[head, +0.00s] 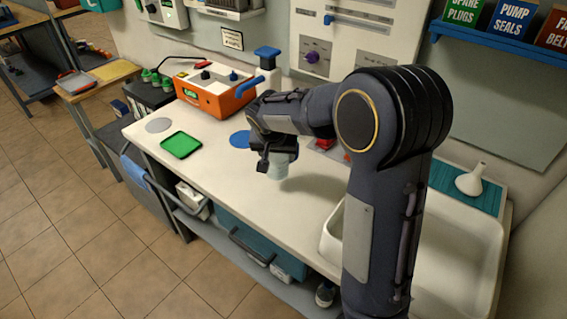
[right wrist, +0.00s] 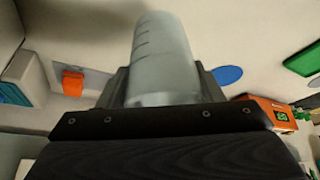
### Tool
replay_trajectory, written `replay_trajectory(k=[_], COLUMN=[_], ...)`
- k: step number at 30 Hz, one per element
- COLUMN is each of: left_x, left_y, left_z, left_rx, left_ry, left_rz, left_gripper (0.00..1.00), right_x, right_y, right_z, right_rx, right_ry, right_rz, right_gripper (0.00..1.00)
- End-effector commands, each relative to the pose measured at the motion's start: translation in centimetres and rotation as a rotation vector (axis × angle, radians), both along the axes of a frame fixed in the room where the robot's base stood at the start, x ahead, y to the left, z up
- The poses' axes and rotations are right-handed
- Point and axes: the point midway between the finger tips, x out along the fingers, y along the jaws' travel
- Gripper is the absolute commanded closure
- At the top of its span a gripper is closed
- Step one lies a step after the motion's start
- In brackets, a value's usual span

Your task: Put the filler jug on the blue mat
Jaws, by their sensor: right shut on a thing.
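The filler jug (head: 281,168) is a pale, translucent grey cup. In the right wrist view the jug (right wrist: 163,55) shows dark graduation lines on its side. My right gripper (head: 274,155) is shut on it, with a finger on each side, over the middle of the white bench. Whether the jug's base touches the bench is hard to tell. The round blue mat (head: 239,140) lies flat on the bench, left of and behind the jug, partly hidden by my gripper. The mat also shows in the right wrist view (right wrist: 228,75), apart from the jug. My left gripper is out of view.
A green tray (head: 181,145) and a grey disc (head: 158,125) lie on the bench's left part. A white sink (head: 470,240) and white funnel (head: 471,180) are at right. Bench front is clear.

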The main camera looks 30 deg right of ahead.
Motion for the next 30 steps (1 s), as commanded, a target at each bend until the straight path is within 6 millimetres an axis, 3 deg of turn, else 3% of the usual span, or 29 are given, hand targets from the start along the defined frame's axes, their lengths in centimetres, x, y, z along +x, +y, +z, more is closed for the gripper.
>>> replay_trajectory(k=[10, 15, 28, 29, 30], left_x=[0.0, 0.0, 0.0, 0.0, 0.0], left_y=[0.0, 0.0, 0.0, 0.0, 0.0], left_z=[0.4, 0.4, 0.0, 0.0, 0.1], left_rx=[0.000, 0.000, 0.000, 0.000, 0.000], left_ry=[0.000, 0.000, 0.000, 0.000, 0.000], left_rz=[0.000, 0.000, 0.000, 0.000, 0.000], left_gripper=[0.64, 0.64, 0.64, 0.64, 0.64], right_x=[0.3, 0.3, 0.4, 0.4, 0.4], right_y=[-2.4, -2.2, -2.1, -2.1, -2.1], right_z=[-2.8, -5.2, -6.0, -6.0, -5.8], right_rx=[-0.001, -0.001, 0.000, 0.000, 0.000], right_ry=[0.002, 0.002, -0.001, -0.001, -0.001], right_rz=[-0.003, 0.001, 0.000, 0.000, 0.000], right_gripper=[0.65, 0.65, 0.65, 0.39, 0.33])
